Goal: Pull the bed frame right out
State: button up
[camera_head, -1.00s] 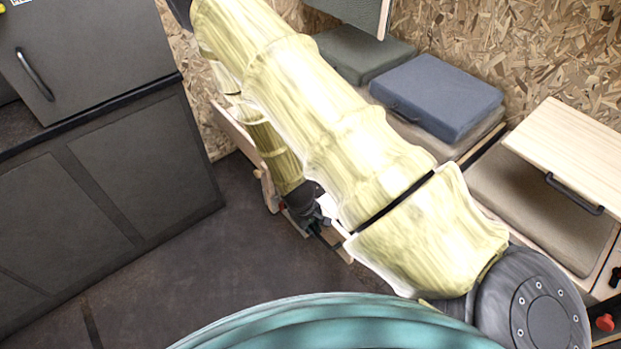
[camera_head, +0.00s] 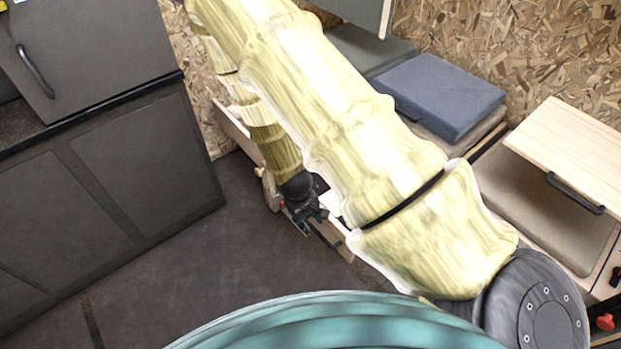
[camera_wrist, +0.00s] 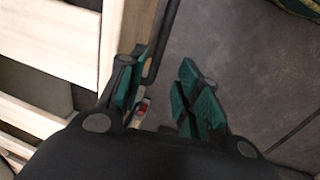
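The bed frame (camera_wrist: 68,48) shows as pale wooden slats and a front board on the left of the wrist view. In the head view part of its wooden front (camera_head: 236,129) shows low by the wall, mostly behind my arm. A dark handle bar (camera_wrist: 167,38) runs along the front board. My gripper (camera_wrist: 158,95) is open, with green pads on both fingers. The bar's near end reaches between the fingers, close to the left one; contact is unclear. In the head view my gripper (camera_head: 310,215) is small and dark beside the wooden front.
A grey cabinet (camera_head: 125,165) stands on the left. Grey floor (camera_head: 225,265) is clear between it and the bed side. A blue cushion (camera_head: 440,95) lies at the back, and a pale wooden panel with a dark handle (camera_head: 570,150) is at the right.

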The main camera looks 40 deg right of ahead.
notch_tip(320, 180, up, 7)
jog(key=a, duration=0.1)
jog(key=shift+a+r, duration=0.15)
jog(key=shift+a, duration=0.1)
jog(key=shift+s, duration=0.1)
dwell(0.6)
jog(key=s+a+f+m+y, duration=0.1)
jog(key=s+a+f, duration=0.3)
jog(key=s+f, duration=0.45)
jog(key=s+a+f+y, duration=0.1)
jog(key=s+a+f, duration=0.3)
jog(key=s, duration=0.8)
notch_tip(320, 180, up, 13)
jog(key=d+p, duration=0.1)
jog(key=p, duration=1.3)
